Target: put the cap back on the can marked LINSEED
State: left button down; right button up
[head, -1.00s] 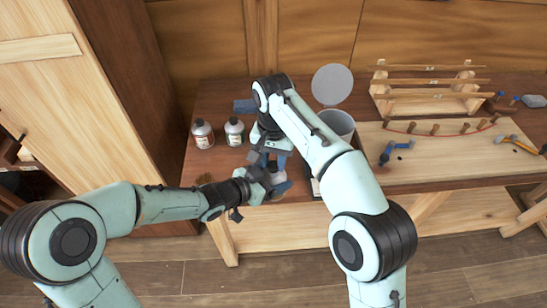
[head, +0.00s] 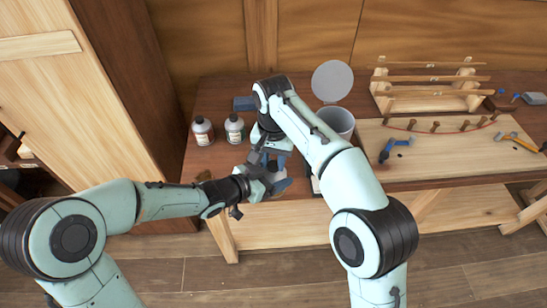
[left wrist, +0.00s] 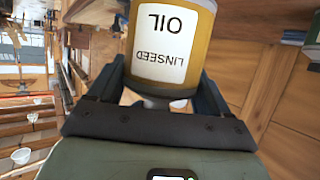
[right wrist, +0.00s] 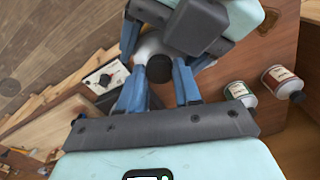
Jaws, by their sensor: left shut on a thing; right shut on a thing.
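The LINSEED can (left wrist: 172,45) is gold with a white label and shows upside down in the left wrist view. My left gripper (left wrist: 165,95) is shut on it, with one blue finger on each side near its pale shoulder. In the head view my left gripper (head: 277,180) is over the bench's front edge, and the arms mostly hide the can. A black cap (right wrist: 158,68) sits between the fingers of my right gripper (right wrist: 157,85), which is shut on it. The cap is in front of the can's pale top; I cannot tell whether it touches the neck.
A red-labelled bottle (head: 203,132) and a green-labelled bottle (head: 234,130) stand left of the grippers. A white-faced device (right wrist: 105,78) is near my right gripper. A wooden rack (head: 430,104) stands right.

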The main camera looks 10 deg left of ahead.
jog(key=m, duration=2.9)
jog(key=shift+s, duration=0.1)
jog(key=o, duration=1)
